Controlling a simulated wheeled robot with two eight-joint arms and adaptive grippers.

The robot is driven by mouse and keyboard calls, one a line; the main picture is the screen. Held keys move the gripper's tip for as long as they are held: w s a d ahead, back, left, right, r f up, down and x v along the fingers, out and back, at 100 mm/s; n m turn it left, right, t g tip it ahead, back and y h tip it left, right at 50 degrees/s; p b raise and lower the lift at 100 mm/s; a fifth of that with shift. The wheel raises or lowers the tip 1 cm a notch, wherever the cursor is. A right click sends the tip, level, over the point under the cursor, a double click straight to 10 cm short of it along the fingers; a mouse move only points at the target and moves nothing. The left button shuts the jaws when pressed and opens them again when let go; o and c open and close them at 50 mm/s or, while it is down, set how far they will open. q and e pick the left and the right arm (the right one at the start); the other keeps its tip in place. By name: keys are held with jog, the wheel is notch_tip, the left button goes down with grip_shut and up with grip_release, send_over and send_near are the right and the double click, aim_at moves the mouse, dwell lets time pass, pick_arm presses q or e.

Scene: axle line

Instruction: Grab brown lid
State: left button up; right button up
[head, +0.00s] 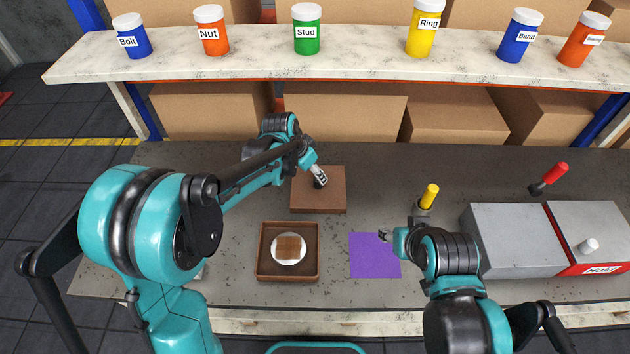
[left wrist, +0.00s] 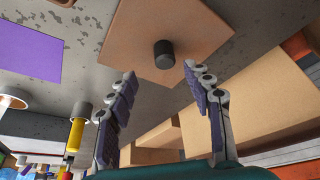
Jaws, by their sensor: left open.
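The brown lid (head: 330,203) is a flat square plate lying on the dark table behind the open brown box. It also shows in the left wrist view (left wrist: 125,35), with its black knob (left wrist: 164,55) standing up in the middle. My left gripper (head: 319,178) is over the lid, at the knob. In the left wrist view its two fingers (left wrist: 159,76) are spread, and the knob appears just beyond and between the fingertips, not gripped. My right gripper (head: 385,236) is by the purple mat; its fingers are too small to read.
The open brown box (head: 262,265) holds a white round dish (head: 279,254) with a brown piece. A purple mat (head: 373,264) lies right of it. A yellow-handled tool (head: 430,195) and a grey box (head: 512,240) stand further right. Labelled bottles (head: 306,33) line the shelf (head: 250,66).

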aim_at(318, 185)
pick_arm(q)
jog(key=x, duration=0.2)
jog(key=b+x, duration=0.1)
jog(key=x, duration=0.2)
jog(key=b+x, duration=0.1)
jog(key=x, duration=0.1)
jog(key=shift+w+a+f, duration=0.1)
jog(key=shift+w+f, duration=0.2)
jog(key=shift+w, duration=0.15)
grip_shut()
